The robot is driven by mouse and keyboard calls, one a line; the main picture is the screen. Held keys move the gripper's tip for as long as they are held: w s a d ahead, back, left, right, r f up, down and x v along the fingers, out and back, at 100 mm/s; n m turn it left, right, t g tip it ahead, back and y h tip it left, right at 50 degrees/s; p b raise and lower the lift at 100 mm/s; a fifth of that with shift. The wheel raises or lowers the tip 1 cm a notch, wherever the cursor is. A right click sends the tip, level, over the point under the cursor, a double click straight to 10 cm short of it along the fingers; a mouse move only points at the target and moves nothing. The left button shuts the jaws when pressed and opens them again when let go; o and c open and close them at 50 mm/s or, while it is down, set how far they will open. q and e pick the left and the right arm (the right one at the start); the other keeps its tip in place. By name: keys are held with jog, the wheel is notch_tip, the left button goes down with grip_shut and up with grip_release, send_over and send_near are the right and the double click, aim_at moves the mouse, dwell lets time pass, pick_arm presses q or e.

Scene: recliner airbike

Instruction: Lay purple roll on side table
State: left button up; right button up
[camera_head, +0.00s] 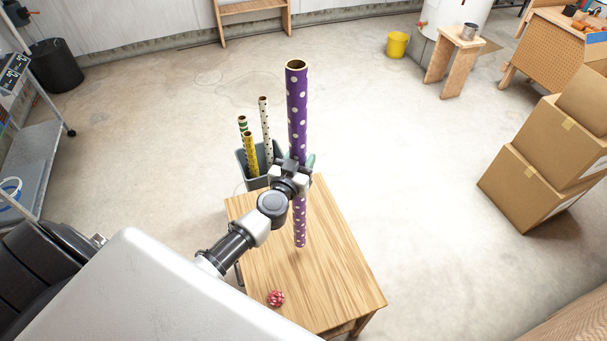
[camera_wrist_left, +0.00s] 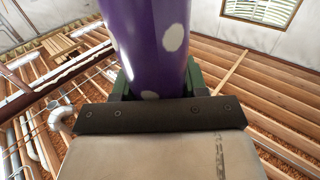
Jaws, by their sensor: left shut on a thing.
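The purple roll (camera_head: 297,110) with white dots stands upright in my left gripper (camera_head: 292,174), above the wooden side table (camera_head: 328,262). My left gripper is shut around it below its middle. Its lower end shows over the tabletop; I cannot tell whether it touches. In the left wrist view the purple roll (camera_wrist_left: 152,40) fills the space between the fingers (camera_wrist_left: 158,85). My right gripper is not in view.
A grey bin (camera_head: 246,170) with several patterned rolls stands behind the table's far left corner. A small red-and-white object (camera_head: 275,298) lies near the table's front edge. Cardboard boxes (camera_head: 545,160) are stacked at the right. Most of the tabletop is bare.

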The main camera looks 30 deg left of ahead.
pick_arm(q)
jog(key=f+b, duration=0.1)
jog(key=w+f+b, duration=0.1)
jog(key=f, duration=0.1)
jog(key=f+b, duration=0.2)
jog(key=shift+w+a, duration=0.15)
jog(key=shift+w, duration=0.2)
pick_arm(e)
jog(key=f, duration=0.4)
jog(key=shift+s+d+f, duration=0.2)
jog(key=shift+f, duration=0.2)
pick_arm(q)
jog(key=shift+f, duration=0.1)
jog(key=o, duration=1)
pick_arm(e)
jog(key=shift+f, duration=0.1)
